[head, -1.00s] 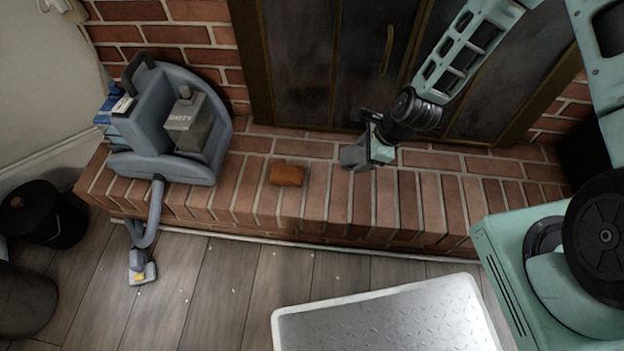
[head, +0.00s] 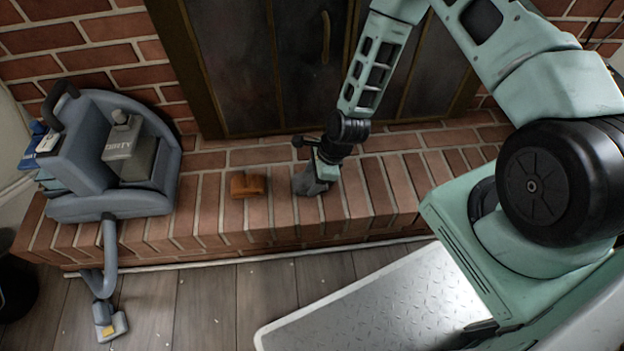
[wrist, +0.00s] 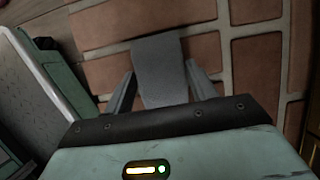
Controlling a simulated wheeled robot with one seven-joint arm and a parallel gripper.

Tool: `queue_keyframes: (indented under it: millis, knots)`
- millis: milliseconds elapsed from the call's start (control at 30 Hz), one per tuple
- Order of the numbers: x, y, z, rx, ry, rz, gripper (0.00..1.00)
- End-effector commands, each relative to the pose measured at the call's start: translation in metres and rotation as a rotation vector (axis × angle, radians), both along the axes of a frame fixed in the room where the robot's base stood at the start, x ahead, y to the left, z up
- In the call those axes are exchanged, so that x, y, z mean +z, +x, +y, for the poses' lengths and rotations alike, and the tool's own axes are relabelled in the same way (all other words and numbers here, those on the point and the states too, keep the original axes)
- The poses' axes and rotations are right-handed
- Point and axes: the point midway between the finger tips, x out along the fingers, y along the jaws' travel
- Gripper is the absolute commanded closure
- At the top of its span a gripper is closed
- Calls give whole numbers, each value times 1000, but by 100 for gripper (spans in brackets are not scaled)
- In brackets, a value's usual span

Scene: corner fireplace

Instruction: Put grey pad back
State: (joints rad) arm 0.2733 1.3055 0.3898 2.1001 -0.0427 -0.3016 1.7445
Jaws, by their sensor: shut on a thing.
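The grey pad (head: 308,182) is held by my gripper (head: 318,172) above or on the brick hearth, right of an orange-brown block. In the wrist view the pad (wrist: 160,72) sits between the two fingers of my gripper (wrist: 160,80), its far end sticking out past them over the bricks. Whether the pad touches the bricks I cannot tell. The fingers and wrist hide part of it in the head view.
The orange-brown block (head: 248,184) lies on the brick hearth (head: 380,195). A grey-blue cleaning machine (head: 88,170) with a tank marked "DIRTY" stands at the hearth's left, its hose and nozzle (head: 110,325) hanging to the floor. Dark fireplace doors (head: 260,70) stand behind.

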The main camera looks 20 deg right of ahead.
Motion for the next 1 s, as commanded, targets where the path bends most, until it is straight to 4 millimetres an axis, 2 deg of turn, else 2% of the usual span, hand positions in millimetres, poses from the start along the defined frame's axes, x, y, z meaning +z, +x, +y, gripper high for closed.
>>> queue_keyframes:
  millis: [267,300,367,633,733,867,1000]
  knots:
    - [-1,0,0,-1,1,-1,62]
    - [-1,0,0,0,1,-1,35]
    - [-1,0,0,0,1,-1,22]
    - [0,0,0,0,1,-1,22]
    - [7,0,-1,-1,0,-2,22]
    - [26,-2,-8,-2,1,-2,22]
    - [55,-5,-19,-4,0,-2,22]
